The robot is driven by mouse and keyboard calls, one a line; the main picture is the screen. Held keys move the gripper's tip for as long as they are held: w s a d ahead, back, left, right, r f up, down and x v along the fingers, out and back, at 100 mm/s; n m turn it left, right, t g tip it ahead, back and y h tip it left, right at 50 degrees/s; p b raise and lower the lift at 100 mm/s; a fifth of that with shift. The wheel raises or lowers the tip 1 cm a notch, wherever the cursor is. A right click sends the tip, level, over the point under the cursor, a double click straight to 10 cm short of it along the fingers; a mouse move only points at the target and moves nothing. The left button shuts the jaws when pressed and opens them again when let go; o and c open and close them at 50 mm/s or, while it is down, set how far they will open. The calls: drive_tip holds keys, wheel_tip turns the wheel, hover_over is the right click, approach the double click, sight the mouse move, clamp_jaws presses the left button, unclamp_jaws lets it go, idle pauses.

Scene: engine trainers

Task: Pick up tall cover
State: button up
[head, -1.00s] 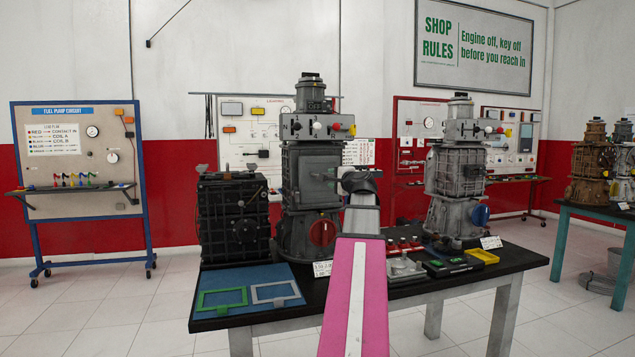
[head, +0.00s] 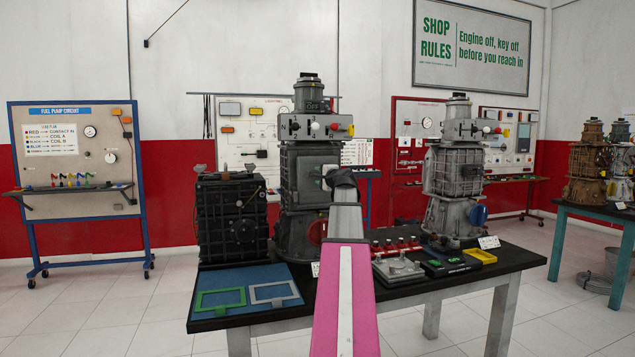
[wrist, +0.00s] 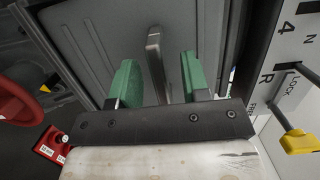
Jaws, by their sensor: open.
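The tall cover (head: 308,172) is a grey panel on the front of the tall grey engine trainer in the middle of the table. It also fills the upper middle of the wrist view (wrist: 90,40), with a narrow metal handle (wrist: 154,50) standing out from it. My gripper (wrist: 159,72) is open, its two green fingers on either side of the handle, with a gap on each side. Whether the fingertips reach the panel, I cannot tell. In the head view my arm's dark end (head: 342,179) hides the cover's right edge, and the fingers do not show.
Above the cover is a control box (head: 316,127) with levers and knobs; a yellow knob (wrist: 300,141) is close on the right in the wrist view. A red round part (wrist: 20,95) lies at left. A black unit (head: 231,218) and second trainer (head: 455,170) flank the trainer.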

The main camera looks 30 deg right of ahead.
drive_tip(key=shift+w, duration=0.4)
clamp_jaws()
drive_tip(key=shift+r, duration=0.1)
